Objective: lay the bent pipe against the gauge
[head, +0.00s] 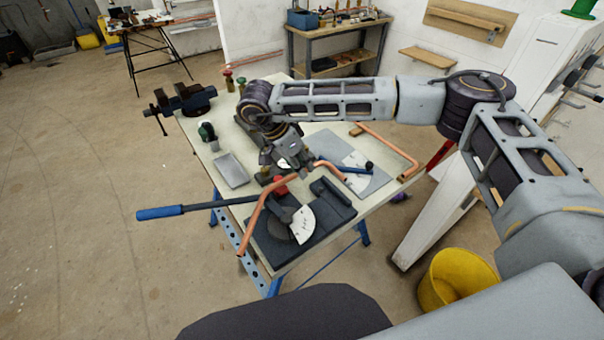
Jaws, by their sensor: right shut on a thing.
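The bent copper pipe (256,213) is in my right gripper (304,171), which is shut on it near its upper bend. One leg slopes down to the lower left across the front of the dark pipe bender (333,204); the other end reaches right, near a blue handle. I cannot tell whether the pipe touches the bender. A flat grey plate with a white fan-shaped scale, which looks like the gauge (326,142), lies on the bench behind and right of the gripper. The gripper and pipe partly hide it. My left gripper is not in view.
The bench (290,262) also holds a second copper pipe (388,147) along its right side, a vise (187,99), a grey tray (231,170) and small bottles. A blue-handled lever (160,212) sticks out past the left edge. A yellow bucket (455,280) stands at right.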

